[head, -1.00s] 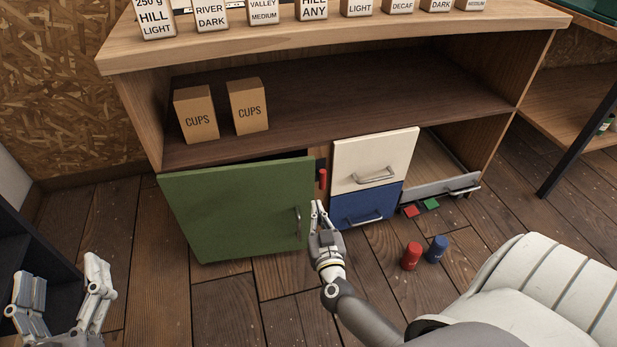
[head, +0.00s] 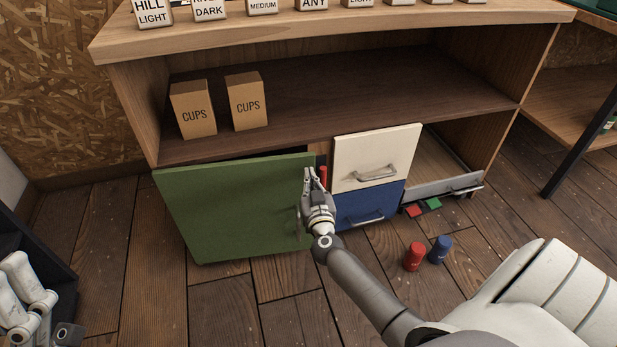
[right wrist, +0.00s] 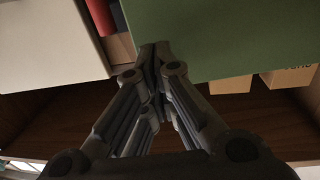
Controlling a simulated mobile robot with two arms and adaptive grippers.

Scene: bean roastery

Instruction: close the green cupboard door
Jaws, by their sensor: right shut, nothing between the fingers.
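The green cupboard door (head: 235,205) stands partly open at the lower left of the wooden counter, with a dark gap along its top edge.
A cream drawer (head: 375,155) and a blue drawer (head: 368,205) are right of the door. A red cylinder (head: 323,176) is beside its edge. A red can (head: 414,256) and a blue can (head: 439,249) stand on the floor. Two cups boxes (head: 193,108) sit on the shelf.

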